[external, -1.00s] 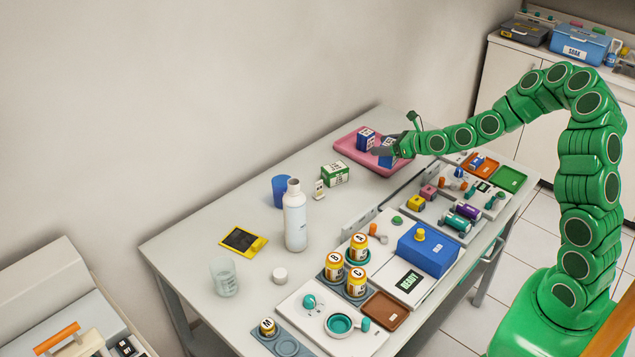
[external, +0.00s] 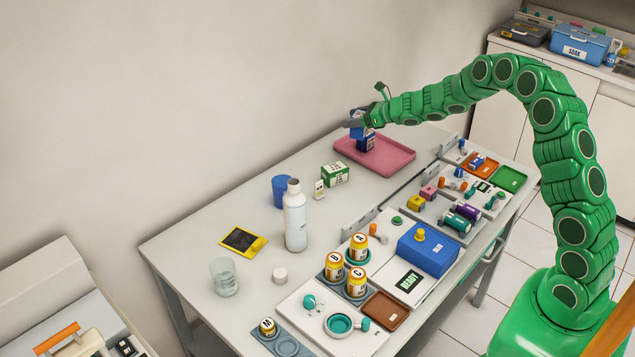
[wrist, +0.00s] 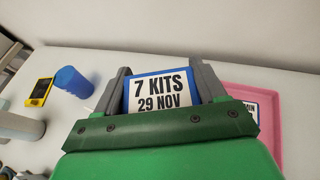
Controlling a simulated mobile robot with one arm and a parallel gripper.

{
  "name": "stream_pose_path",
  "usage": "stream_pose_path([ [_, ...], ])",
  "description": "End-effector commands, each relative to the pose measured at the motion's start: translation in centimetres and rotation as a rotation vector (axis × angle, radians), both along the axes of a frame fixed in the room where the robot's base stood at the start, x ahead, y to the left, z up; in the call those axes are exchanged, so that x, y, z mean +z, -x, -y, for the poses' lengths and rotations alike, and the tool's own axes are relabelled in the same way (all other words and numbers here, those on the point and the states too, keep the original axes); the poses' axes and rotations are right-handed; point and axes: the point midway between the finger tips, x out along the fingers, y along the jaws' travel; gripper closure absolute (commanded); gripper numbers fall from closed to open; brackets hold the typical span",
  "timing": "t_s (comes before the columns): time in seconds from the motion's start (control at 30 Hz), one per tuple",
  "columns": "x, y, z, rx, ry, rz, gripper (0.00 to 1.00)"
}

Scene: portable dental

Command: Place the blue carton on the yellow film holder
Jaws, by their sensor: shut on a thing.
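My gripper (external: 355,122) is shut on a blue carton (wrist: 160,92) with a white label reading "7 KITS 29 NOV". It holds the carton above the left end of the pink tray. A second blue carton (external: 367,143) stands on the tray, partly hidden behind the held one in the external view. The yellow film holder (external: 256,245) lies flat on the table, well away to the front left, with a dark panel and nothing on it. It also shows at the left in the wrist view (wrist: 38,92).
The pink tray (external: 392,162) lies at the far end. Between it and the film holder stand a green-and-white box (external: 335,174), a blue cup (external: 281,191) and a tall white bottle (external: 295,218). A glass beaker (external: 224,277) stands near the holder. The table's left edge strip is clear.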

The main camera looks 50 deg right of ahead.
Motion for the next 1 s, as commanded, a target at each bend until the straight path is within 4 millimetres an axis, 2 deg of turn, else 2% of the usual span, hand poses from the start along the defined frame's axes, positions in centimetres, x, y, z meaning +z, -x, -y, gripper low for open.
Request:
stream_pose_path([
  [0.23,1.4,-3.2,-3.4,0.113,0.005,0.001,0.61],
  [0.47,2.5,-6.2,-9.6,0.277,0.005,0.002,0.61],
  [0.77,2.8,-8.0,-20.0,0.527,0.002,0.002,0.61],
  [1.0,1.8,-7.5,-29.6,0.746,0.001,-0.001,0.61],
])
